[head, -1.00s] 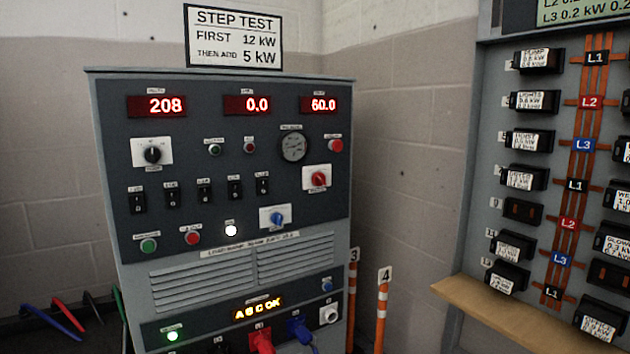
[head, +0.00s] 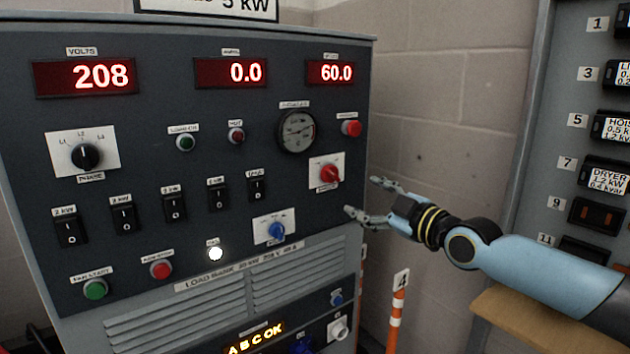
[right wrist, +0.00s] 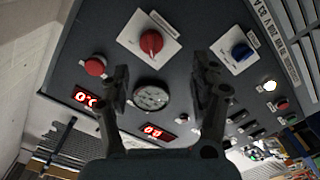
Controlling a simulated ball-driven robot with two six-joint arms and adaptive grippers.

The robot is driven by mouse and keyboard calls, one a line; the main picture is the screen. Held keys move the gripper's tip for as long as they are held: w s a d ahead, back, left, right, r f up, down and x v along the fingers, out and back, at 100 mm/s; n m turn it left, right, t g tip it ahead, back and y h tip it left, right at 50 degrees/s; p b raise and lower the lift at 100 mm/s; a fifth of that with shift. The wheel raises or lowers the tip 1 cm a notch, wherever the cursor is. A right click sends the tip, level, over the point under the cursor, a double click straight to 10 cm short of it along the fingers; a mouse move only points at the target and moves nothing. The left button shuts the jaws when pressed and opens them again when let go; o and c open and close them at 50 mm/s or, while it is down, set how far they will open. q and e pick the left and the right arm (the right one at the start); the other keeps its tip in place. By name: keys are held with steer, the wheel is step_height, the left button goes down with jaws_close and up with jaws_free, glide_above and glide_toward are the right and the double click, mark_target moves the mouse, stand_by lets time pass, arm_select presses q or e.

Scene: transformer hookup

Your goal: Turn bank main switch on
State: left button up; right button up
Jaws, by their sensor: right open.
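The load bank panel (head: 215,130) carries a red rotary switch (head: 330,174) on a white plate at its right side; the label under it is too small to read. The red switch also shows in the right wrist view (right wrist: 151,42), ahead of the fingertips and roughly between them. My right gripper (head: 362,197) is open and empty, just right of the red switch and apart from it. In the right wrist view the two fingers (right wrist: 164,68) stand wide apart. My left gripper is not in view.
A blue knob (head: 277,230) sits below left of the red switch. A round gauge (head: 297,131) and a red button (head: 351,128) are above it. The breaker panel (head: 540,130) stands at the right, with a wooden ledge (head: 520,312) below.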

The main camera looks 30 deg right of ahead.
mark_target(336, 177)
steer(key=w+b, duration=0.2)
steer(key=w, duration=0.1)
steer(key=w+b, duration=0.2)
steer(key=w, duration=0.1)
steer(key=w+r+b, duration=0.1)
steer(key=w+b, duration=0.1)
steer(key=w, duration=0.2)
steer(key=shift+r, duration=0.1)
steer(key=shift+w+a+r, duration=0.1)
steer(key=shift+w, duration=0.4)
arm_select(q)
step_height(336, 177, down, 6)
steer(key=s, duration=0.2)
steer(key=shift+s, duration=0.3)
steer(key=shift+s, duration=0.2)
arm_select(e)
steer(key=c, duration=1.2)
